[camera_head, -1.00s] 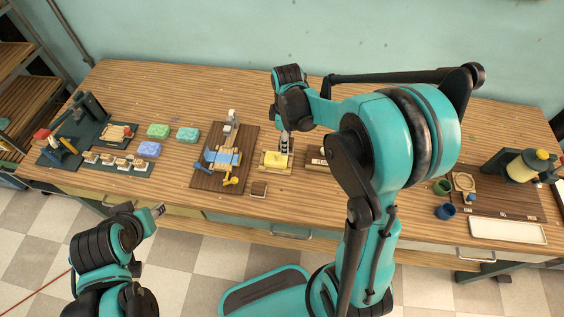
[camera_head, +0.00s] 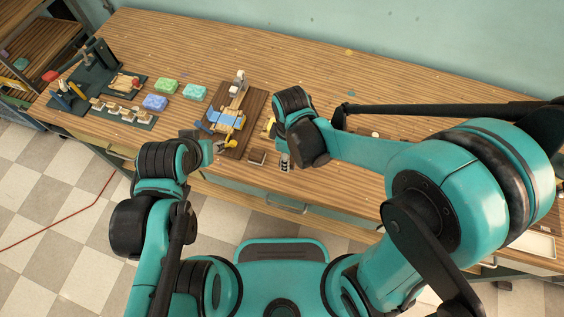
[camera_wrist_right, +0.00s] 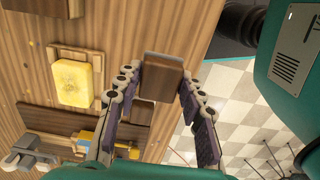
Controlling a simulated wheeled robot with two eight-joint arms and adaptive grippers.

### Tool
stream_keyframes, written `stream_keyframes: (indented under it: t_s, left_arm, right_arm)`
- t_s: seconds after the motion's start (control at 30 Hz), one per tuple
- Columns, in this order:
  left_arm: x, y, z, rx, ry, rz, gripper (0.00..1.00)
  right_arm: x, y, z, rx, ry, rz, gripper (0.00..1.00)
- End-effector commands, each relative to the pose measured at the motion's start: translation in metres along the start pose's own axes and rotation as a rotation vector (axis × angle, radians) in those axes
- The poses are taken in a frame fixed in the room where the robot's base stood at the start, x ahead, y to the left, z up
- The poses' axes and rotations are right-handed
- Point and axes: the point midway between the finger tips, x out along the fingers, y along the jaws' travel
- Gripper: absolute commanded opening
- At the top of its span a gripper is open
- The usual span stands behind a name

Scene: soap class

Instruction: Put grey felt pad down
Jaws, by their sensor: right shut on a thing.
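In the right wrist view a small brown block with a greyish-brown upper face (camera_wrist_right: 161,78) shows between the fingertips of my right gripper (camera_wrist_right: 160,80). In the head view my right gripper (camera_head: 285,160) points down, and the pad cannot be made out there. A small brown square piece (camera_head: 257,157) lies just left of it on the table. My left gripper (camera_head: 217,147) is near the front edge; its jaws are too small to read.
A yellow soap (camera_wrist_right: 73,82) rests on a wooden stand. A dark wooden board (camera_head: 250,105) with a blue-and-wood tool stands left of my right gripper. Green (camera_head: 166,87), teal (camera_head: 194,92) and blue (camera_head: 155,102) soaps lie further left. The back of the table is clear.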

Motion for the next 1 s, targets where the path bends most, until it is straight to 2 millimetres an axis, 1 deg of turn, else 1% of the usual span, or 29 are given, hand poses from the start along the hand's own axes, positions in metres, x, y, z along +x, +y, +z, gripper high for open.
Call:
stream_keyframes:
  t_s: [0.03, 0.1, 0.2, 0.27, 0.37, 0.5, 0.6, 0.83, 0.97, 1.0]
  left_arm:
    - [0.005, 0.0, 0.004, 0.0, 0.0, 0.0, 0.4]
    - [0.008, 0.0, 0.005, 0.0, 0.0, 0.0, 0.4]
    - [0.009, 0.0, 0.006, 0.0, 0.0, 0.0, 0.4]
    - [0.009, 0.0, 0.007, 0.0, 0.0, 0.0, 0.4]
    - [0.013, 0.0, 0.009, 0.0, 0.0, 0.0, 0.4]
    - [0.022, 0.0, 0.016, 0.0, 0.0, 0.0, 0.4]
    - [0.026, 0.0, 0.018, 0.0, 0.0, 0.0, 0.4]
    - [0.024, 0.0, 0.017, 0.0, 0.0, 0.0, 0.4]
    - [0.028, 0.0, 0.02, 0.0, 0.0, 0.0, 0.4]
    - [0.027, 0.0, 0.019, 0.0, 0.0, 0.0, 0.4]
  right_arm:
    - [0.009, 0.004, -0.01, -0.003, 0.0, 0.0, 0.02]
    - [0.014, 0.008, -0.019, -0.002, 0.0, 0.0, 0.02]
    - [0.018, 0.012, -0.027, 0.0, 0.0, 0.0, 0.02]
    - [0.02, 0.013, -0.029, 0.0, 0.0, 0.0, 0.02]
    - [0.028, 0.013, -0.03, 0.001, 0.0, 0.0, 0.02]
    - [0.051, 0.013, -0.029, 0.001, 0.0, 0.0, 0.02]
    - [0.06, 0.013, -0.029, 0.001, 0.0, 0.0, 0.02]
    - [0.059, 0.013, -0.029, 0.0, 0.0, 0.0, 0.02]
    - [0.063, 0.013, -0.029, 0.0, 0.0, 0.0, 0.02]
    - [0.063, 0.013, -0.029, 0.0, 0.0, 0.0, 0.44]
